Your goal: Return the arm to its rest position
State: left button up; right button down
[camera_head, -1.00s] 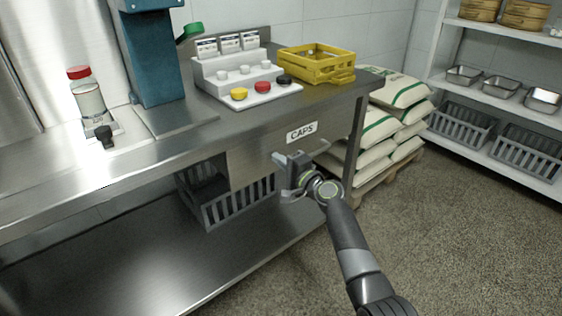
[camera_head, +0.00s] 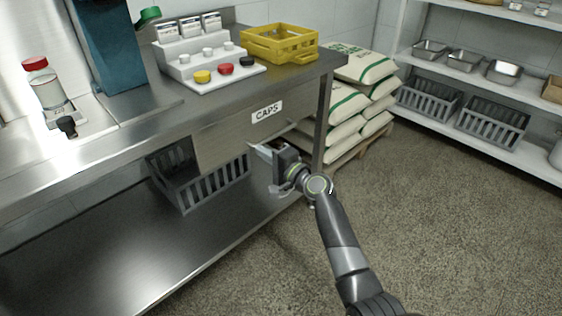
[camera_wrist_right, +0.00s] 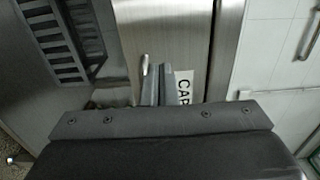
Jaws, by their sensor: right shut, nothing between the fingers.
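My right arm comes in from the lower right in the head view. Its gripper (camera_head: 268,152) is shut and empty, just in front of the drawer under the steel table. The drawer front (camera_head: 235,133) carries a "CAPS" label (camera_head: 267,110) and looks closed. In the right wrist view the finger tips (camera_wrist_right: 158,85) lie close together in front of the drawer front (camera_wrist_right: 160,40), next to the label (camera_wrist_right: 184,88). I cannot tell whether they touch the drawer or its handle. My left gripper is not in view.
The steel table (camera_head: 150,125) holds a cap rack (camera_head: 205,65), a yellow crate (camera_head: 280,45) and a jar with a red lid (camera_head: 45,85). A grey crate (camera_head: 215,182) stands on the lower shelf. White sacks (camera_head: 350,105) are stacked behind. The floor (camera_head: 450,220) at right is clear.

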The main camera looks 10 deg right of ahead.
jog(key=s+d+f+n+g+h, duration=0.25)
jog(key=s+d+f, duration=0.35)
jog(key=s+f, duration=0.45)
jog(key=s+d+f+n+g+h, duration=0.25)
jog(key=s+d+f, duration=0.35)
jog(key=s+f, duration=0.5)
pick_arm(q)
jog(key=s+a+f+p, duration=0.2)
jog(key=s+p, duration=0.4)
jog(key=p, duration=0.4)
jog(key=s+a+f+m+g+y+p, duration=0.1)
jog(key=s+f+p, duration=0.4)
jog(key=p, duration=0.5)
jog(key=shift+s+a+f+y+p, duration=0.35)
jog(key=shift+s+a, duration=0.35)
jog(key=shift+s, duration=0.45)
pick_arm(e)
jog(key=s+d+f+n+g+h, duration=0.1)
jog(key=s+d+f, duration=0.3)
jog(key=s, duration=0.9)
jog(key=s+d+f+n+g+h, duration=0.2)
jog(key=s+d+f+g+h, duration=0.1)
jog(key=s, duration=1.1)
jog(key=s+d+f+n+g+h, duration=0.1)
jog(key=s+d+f+g+h, duration=0.2)
jog(key=s+d+f, duration=0.4)
jog(key=s+d+g, duration=0.1)
jog(key=s, duration=0.6)
jog(key=shift+d+n, duration=0.35)
jog(key=shift+n, duration=0.05)
